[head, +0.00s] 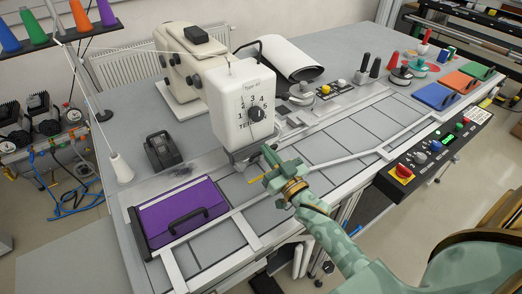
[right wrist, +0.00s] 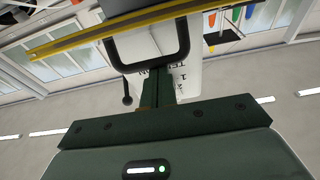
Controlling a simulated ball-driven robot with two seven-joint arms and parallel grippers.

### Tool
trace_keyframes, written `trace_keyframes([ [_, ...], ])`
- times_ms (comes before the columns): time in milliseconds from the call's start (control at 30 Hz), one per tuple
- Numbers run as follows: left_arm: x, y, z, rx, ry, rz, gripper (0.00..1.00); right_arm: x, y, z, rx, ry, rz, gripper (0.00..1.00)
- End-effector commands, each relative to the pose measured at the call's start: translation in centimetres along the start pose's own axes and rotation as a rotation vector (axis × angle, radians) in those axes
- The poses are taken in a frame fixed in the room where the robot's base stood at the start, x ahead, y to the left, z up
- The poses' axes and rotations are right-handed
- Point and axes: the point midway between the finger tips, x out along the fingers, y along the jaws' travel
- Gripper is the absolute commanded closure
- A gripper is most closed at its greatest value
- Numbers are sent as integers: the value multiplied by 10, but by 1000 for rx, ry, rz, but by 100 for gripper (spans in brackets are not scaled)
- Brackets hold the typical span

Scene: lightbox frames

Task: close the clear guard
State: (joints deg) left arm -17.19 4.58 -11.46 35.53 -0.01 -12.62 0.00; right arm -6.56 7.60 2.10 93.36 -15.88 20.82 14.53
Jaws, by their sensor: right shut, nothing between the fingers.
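The white machine head (head: 242,105) with a numbered dial stands at the middle of the bench. The clear guard's pane is hard to make out in both views. My left gripper is out of view.
A purple case (head: 180,215) with a black handle lies at the bench's front left. A white thread cone (head: 120,168) stands at the left edge. A control panel (head: 430,155) with a red knob runs along the front right. Grey panels between are clear.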

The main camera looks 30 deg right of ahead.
Motion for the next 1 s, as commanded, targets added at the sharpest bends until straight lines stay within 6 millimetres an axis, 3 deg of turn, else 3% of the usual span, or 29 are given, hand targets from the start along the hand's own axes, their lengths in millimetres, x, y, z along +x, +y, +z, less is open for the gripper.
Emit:
trace_keyframes([
  [33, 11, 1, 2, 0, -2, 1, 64, -3, 0, 10, 1, 32, 1, 100],
  [167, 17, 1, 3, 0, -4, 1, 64, -6, 0, 11, -1, 36, -1, 100],
  [1000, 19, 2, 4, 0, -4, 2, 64, -11, 0, 21, 0, 34, -2, 100],
])
